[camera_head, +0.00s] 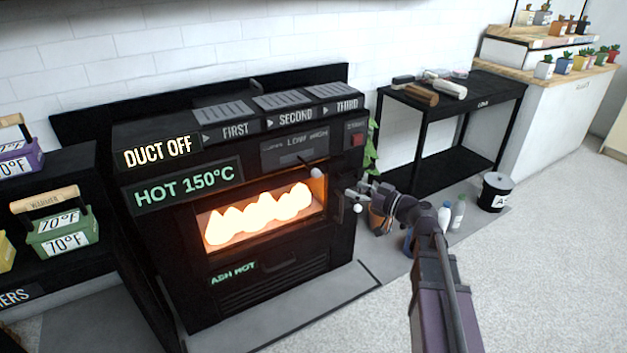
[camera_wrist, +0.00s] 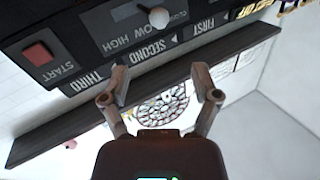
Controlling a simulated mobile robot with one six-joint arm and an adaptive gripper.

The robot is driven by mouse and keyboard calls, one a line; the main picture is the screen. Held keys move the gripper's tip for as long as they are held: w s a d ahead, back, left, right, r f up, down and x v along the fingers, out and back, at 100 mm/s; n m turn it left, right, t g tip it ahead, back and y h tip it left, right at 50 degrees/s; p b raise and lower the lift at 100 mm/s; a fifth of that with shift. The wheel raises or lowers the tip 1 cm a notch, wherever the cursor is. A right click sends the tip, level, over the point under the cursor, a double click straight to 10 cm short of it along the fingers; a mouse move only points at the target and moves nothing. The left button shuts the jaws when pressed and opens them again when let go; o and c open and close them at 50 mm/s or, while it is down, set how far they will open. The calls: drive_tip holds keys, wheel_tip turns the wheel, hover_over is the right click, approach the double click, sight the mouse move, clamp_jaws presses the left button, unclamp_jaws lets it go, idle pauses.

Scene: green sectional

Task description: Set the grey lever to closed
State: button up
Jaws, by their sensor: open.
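The grey lever (camera_head: 316,174) has a pale ball knob and sticks out from a slotted panel (camera_head: 290,152) on the upper front of the black stove. The panel is marked closed, low and high. In the wrist view the lever's knob (camera_wrist: 158,17) shows at the top edge, nearer the low and closed marks than high; its exact setting is hard to tell. My gripper (camera_head: 354,197) is open and empty, to the right of the lever and a little lower in the head view. In the wrist view its fingers (camera_wrist: 160,90) are spread, apart from the knob.
The stove has a glowing window (camera_head: 258,217), a red start button (camera_head: 357,139) and a "HOT 150°C" sign (camera_head: 184,186). A black side table (camera_head: 485,90) stands at right. Bottles (camera_head: 458,213) and a bucket (camera_head: 496,191) are on the floor. Open floor lies at front right.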

sight(320, 175)
idle(0.4)
drive_tip(key=x, duration=1.3)
drive_tip(key=shift+w+a, duration=0.2)
drive_tip(key=shift+a, duration=0.15)
